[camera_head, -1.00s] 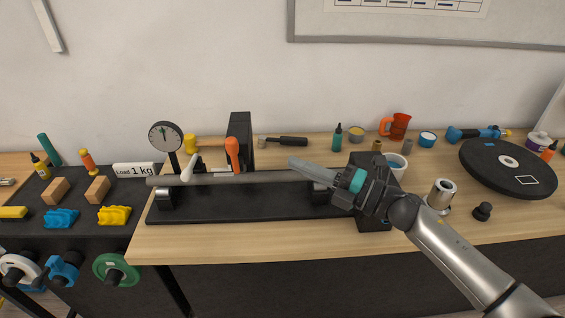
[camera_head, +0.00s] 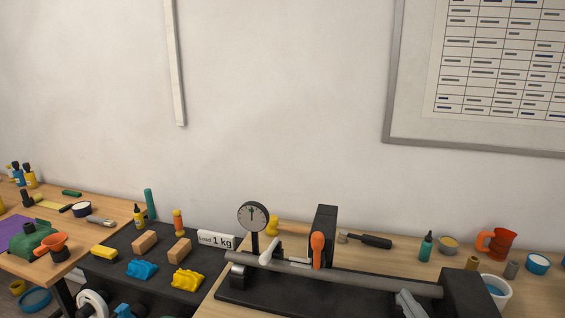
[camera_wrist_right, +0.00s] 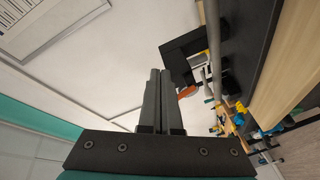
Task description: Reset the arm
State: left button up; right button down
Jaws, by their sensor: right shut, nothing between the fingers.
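My right gripper (camera_head: 408,302) shows only as grey finger tips at the bottom of the head view, in front of the right part of the grey bar (camera_head: 345,277) on the black fixture. Whether it touches the bar cannot be told. In the right wrist view the two long fingers (camera_wrist_right: 160,100) lie together, shut with nothing between them. The bar and dark fixture (camera_wrist_right: 262,40) run along the right of that view. My left gripper is not in view.
A dial gauge (camera_head: 253,216) and an orange-handled lever (camera_head: 317,248) stand at the fixture. A white cup (camera_head: 497,291) and orange mug (camera_head: 497,243) stand at right. Blocks and a 1 kg sign (camera_head: 217,240) lie at left.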

jog(key=s+a+f+m+g, duration=0.3)
jog(key=s+f+m+g, duration=0.15)
jog(key=s, duration=0.35)
jog(key=s+a+f+m+g+h, duration=0.1)
jog(key=s+a+f+m+g, duration=0.15)
jog(key=s+f+g, duration=0.4)
jog(key=s+a+f+m+g, duration=0.2)
jog(key=s+f+m+g, duration=0.15)
jog(key=s, duration=0.65)
notch_tip(320, 180, down, 29)
jog(key=s+b, duration=0.1)
jog(key=b, duration=0.6)
jog(key=s+d+f+g+b, duration=0.2)
jog(key=s+f+b, duration=0.5)
jog(key=s+f, duration=0.8)
notch_tip(320, 180, down, 5)
jog(key=shift+s+d+r+h, duration=0.1)
jog(key=shift+s+d+h, duration=0.2)
jog(key=shift+s+d, duration=0.05)
